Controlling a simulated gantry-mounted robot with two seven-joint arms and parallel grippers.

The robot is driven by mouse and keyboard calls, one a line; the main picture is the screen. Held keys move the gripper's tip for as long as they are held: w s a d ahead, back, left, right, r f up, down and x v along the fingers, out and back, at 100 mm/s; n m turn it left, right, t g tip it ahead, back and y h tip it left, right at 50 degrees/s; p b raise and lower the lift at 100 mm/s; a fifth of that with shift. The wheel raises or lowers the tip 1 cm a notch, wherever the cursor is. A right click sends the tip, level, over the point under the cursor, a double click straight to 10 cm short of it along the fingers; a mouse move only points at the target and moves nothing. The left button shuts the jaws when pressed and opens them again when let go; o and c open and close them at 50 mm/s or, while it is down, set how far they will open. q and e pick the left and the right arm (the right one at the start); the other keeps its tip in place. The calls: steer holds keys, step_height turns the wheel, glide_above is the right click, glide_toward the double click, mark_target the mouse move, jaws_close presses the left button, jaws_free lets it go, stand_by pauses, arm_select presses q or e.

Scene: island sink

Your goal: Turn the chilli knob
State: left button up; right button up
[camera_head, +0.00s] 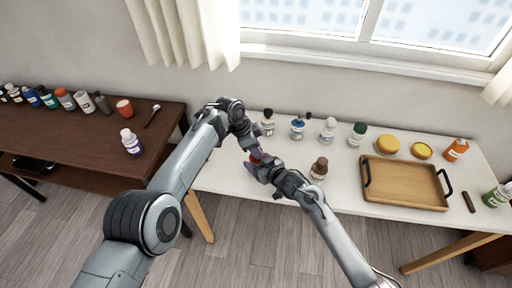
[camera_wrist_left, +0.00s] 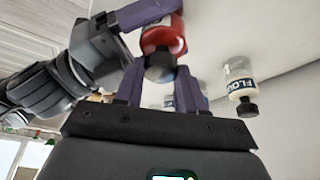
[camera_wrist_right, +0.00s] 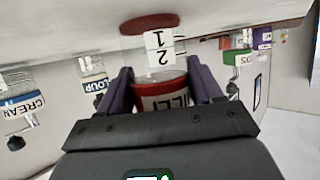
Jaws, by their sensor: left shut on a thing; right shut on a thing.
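The red chilli bottle (camera_wrist_left: 165,32) has a black knob (camera_wrist_left: 158,66) on its end. In the head view only a bit of red (camera_head: 256,158) shows between the grippers, low over the white table. My left gripper (camera_wrist_left: 160,82) is shut with its fingers on either side of the knob. My right gripper (camera_wrist_right: 160,85) is shut on the bottle's red, labelled body, which shows part of the chilli lettering (camera_wrist_right: 162,99). One of its fingers crosses the bottle in the left wrist view (camera_wrist_left: 148,12). Most of the bottle is hidden in the head view.
The white table (camera_head: 222,178) carries several bottles, including a brown-capped one (camera_head: 319,168) close to my right arm, and a wooden tray (camera_head: 405,183) at right. A flour bottle (camera_wrist_left: 239,84) is near my left gripper. A dark table (camera_head: 80,130) with bottles stands at left.

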arm_select(q)
steer(key=o, duration=1)
steer(key=shift+c, duration=0.2)
steer(key=shift+o, duration=0.6)
steer(key=shift+d, duration=0.1)
steer(key=shift+n, duration=0.6)
